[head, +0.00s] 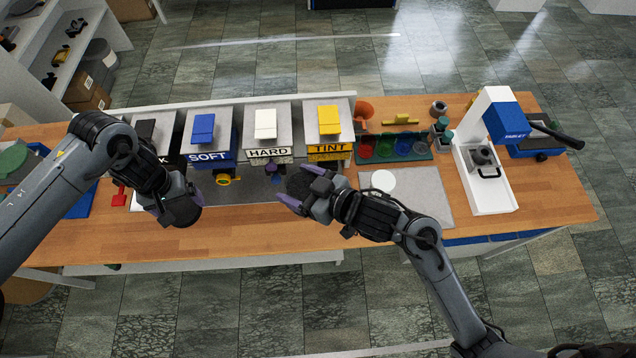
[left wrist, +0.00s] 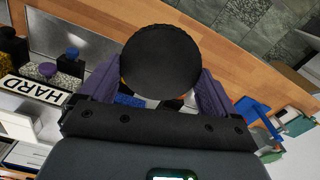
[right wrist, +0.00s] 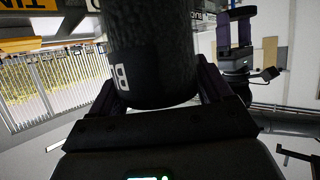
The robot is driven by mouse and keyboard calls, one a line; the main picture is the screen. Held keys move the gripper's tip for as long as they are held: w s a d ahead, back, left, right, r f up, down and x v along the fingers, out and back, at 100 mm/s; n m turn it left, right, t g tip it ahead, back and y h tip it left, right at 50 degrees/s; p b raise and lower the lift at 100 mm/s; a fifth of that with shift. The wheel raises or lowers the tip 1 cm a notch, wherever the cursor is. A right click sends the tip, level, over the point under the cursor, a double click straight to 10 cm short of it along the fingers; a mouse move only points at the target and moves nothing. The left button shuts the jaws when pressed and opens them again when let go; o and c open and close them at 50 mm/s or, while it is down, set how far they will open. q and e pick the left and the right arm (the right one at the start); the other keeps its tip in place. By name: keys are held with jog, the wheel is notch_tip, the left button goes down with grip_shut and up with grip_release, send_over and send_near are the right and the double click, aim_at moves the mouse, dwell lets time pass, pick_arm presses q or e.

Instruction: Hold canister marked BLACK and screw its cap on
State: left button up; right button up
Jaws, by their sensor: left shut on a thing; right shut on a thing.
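My right gripper (head: 305,188) is shut on a black canister (right wrist: 150,55), above the bench front in the head view. In the head view the canister (head: 297,183) is a dark round shape between purple fingers. My left gripper (head: 190,207) is shut on a round black cap (left wrist: 160,66), seen face-on between its fingers in the left wrist view. The two grippers are apart, with the cap to the left of the canister.
Dispensers marked SOFT (head: 210,140), HARD (head: 267,135) and TINT (head: 329,130) stand along the back, with a partly hidden one at left. A rack of coloured jars (head: 393,148), a grey mat (head: 425,192) and a white-and-blue press (head: 485,160) stand at right.

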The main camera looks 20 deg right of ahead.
jog(key=shift+a+r+n+y, duration=0.4)
jog(key=shift+a+r+y, duration=0.15)
jog(key=shift+a, duration=0.25)
jog(key=shift+g, duration=0.3)
